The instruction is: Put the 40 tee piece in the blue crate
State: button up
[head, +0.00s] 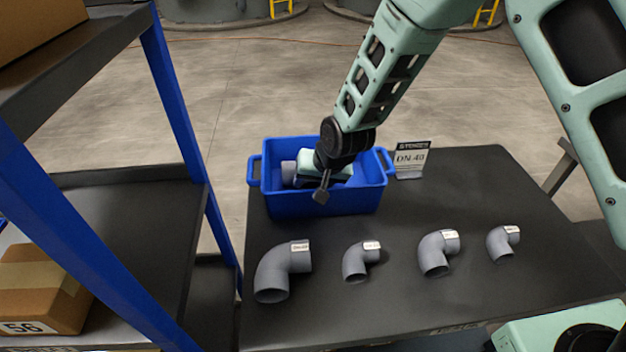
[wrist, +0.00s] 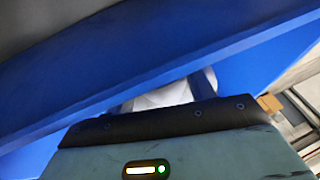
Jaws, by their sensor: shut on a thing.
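The blue crate (head: 324,202) stands at the back left of the dark table, and its blue wall also fills much of the wrist view (wrist: 100,65). My gripper (head: 308,172) reaches down into the crate. It is shut on a grey pipe piece, the tee piece (head: 289,173), whose end shows left of the gripper inside the crate walls. In the wrist view a pale part of the tee piece (wrist: 162,95) shows beyond the gripper's edge. Most of the piece is hidden, so I cannot tell whether it touches the crate floor.
Several grey elbows stand in a row in front, from a large one (head: 283,270) to a small one (head: 503,242). A shelf with blue posts (head: 180,110) and a cardboard box (head: 40,290) is at left.

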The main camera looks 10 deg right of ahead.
jog(key=o, duration=1.2)
jog(key=shift+o, duration=0.2)
jog(key=v, duration=1.2)
jog(key=s+d+r+n+g, duration=0.1)
jog(key=s+r+n, duration=0.1)
jog(key=s, duration=0.7)
jog(key=s+d+r+n+g+h, duration=0.1)
jog(key=s+d+r+n+g, duration=0.1)
jog(key=s, duration=0.6)
jog(key=s+d+r+n+g+h, duration=0.1)
jog(key=s+n, duration=0.3)
jog(key=s, duration=0.5)
jog(key=shift+s+d+r+g+b, duration=0.3)
jog(key=shift+d+r+b, duration=0.15)
jog(key=shift+d+r, duration=0.25)
